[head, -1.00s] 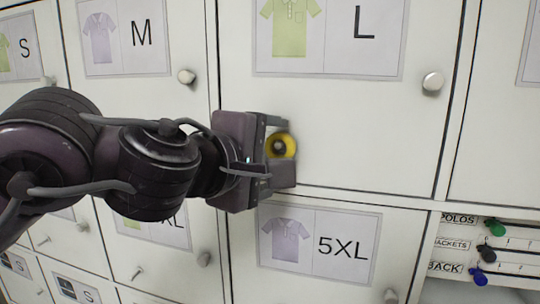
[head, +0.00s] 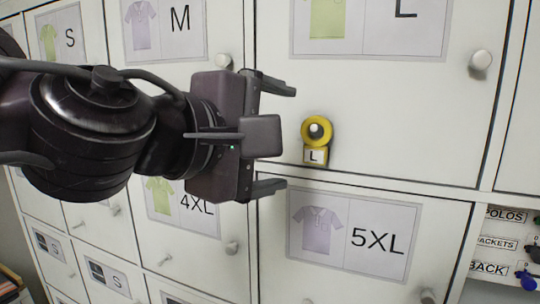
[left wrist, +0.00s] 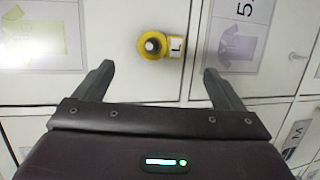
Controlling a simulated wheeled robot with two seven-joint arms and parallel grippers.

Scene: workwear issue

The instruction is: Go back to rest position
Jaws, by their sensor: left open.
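My left gripper (head: 275,136) is open and empty in front of the white locker doors, its fingers pointing right. A yellow ring with an L tag (head: 316,132) hangs on a peg on the L locker door (head: 400,125), just to the right of the fingertips and apart from them. In the left wrist view the yellow ring (left wrist: 153,43) lies beyond the gap between the two open fingers (left wrist: 158,85). My right gripper is not in view.
White locker doors with shirt labels and round knobs (head: 480,60) fill the view. The 5XL door (head: 345,270) is below. At the lower right, a rack (head: 500,240) holds coloured tags on hooks.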

